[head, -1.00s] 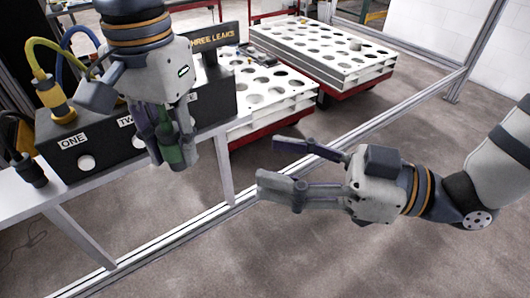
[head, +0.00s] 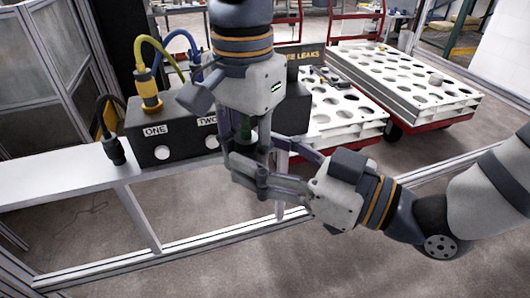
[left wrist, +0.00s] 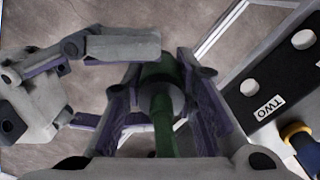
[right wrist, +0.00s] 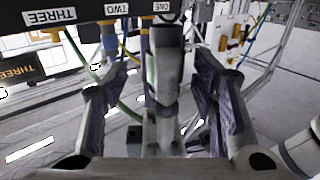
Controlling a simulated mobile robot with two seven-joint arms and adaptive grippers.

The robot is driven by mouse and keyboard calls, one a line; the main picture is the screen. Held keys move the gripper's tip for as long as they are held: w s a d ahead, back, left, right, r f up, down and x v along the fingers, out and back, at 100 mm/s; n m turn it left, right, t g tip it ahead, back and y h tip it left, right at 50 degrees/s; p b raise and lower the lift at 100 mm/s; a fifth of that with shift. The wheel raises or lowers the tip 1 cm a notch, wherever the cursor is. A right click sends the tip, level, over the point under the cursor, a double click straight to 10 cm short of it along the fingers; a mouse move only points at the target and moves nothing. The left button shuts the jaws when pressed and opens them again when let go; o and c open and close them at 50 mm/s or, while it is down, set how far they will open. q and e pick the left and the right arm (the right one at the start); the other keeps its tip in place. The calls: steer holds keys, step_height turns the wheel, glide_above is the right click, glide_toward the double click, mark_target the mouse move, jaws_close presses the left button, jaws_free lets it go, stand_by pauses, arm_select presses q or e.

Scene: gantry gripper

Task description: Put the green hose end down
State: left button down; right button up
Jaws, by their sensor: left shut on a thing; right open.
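The green hose end (left wrist: 160,110) is upright between the fingers of my left gripper (left wrist: 165,85) in the left wrist view. My left gripper (head: 243,160) is shut on it, in front of the black box (head: 180,143). My right gripper (head: 268,172) is open and reaches in from the right, its fingers at the left gripper's fingertips. In the right wrist view, a grey upright piece stands between the right gripper's (right wrist: 160,105) spread fingers. I cannot tell if they touch it. The arms mostly hide the green hose end in the head view.
A yellow plug (head: 148,88) and a blue plug (head: 195,68) stand on the box. A black connector (head: 113,148) is at the pale bench's (head: 60,178) edge. White racks with round holes (head: 405,85) stand on red carts behind. The bench's left part is clear.

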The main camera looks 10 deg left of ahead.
steer(key=shift+d, duration=0.1)
jaws_close()
arm_select(q)
steer(key=c, duration=1.2)
jaws_free()
steer(key=shift+a, duration=0.1)
arm_select(e)
steer(key=shift+w, duration=0.15)
